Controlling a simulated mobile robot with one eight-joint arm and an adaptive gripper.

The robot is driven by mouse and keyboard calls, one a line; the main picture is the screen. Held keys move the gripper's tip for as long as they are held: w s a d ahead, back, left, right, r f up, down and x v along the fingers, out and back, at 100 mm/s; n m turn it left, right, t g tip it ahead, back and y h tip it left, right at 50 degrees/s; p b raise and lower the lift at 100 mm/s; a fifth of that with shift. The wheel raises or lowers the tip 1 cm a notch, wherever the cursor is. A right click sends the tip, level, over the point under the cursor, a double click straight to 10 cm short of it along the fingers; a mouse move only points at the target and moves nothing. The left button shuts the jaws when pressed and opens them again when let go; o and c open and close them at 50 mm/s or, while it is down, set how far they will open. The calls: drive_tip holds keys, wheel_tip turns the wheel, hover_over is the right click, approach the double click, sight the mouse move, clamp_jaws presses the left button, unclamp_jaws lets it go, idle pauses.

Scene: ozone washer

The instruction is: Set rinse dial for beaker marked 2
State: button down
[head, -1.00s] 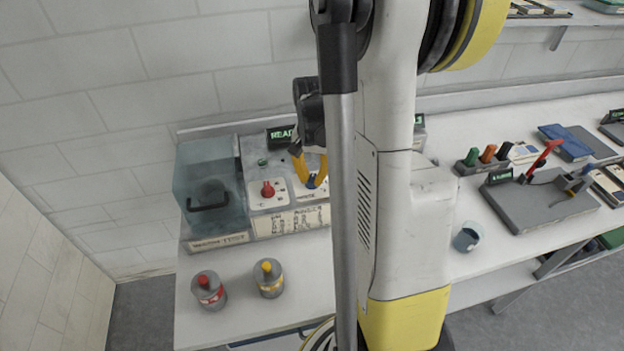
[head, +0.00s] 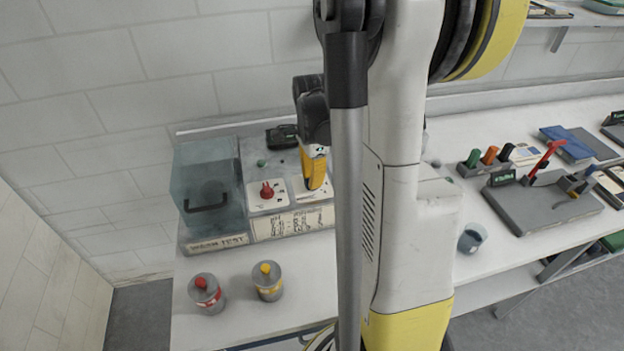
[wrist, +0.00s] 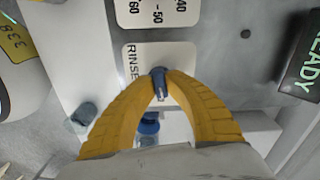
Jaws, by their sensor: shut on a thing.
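The rinse dial is a small blue-grey knob (wrist: 160,86) beside a white plate (wrist: 158,62) lettered RINSE with printed numbers. My gripper (wrist: 160,78) has its yellow fingertips closed on this knob from both sides. In the head view my gripper (head: 315,186) points down at the right of the washer panel and hides the knob. Two grey beakers stand in front of the washer, one with a red top and red label (head: 207,292), one with a yellow top and yellow label (head: 267,281). I cannot read a 2 on either.
A red dial (head: 267,190) sits just left of my gripper. A handwritten chart (head: 292,222) is on the washer front, and a clear-lidded chamber (head: 206,190) is at its left. A lit display (wrist: 300,72) reads READY. Marker pens and a grey tray (head: 545,205) lie to the right.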

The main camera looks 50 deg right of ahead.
drive_tip(key=shift+m, duration=1)
drive_tip(key=c, duration=1.4)
unclamp_jaws()
wheel_tip(320, 180, up, 12)
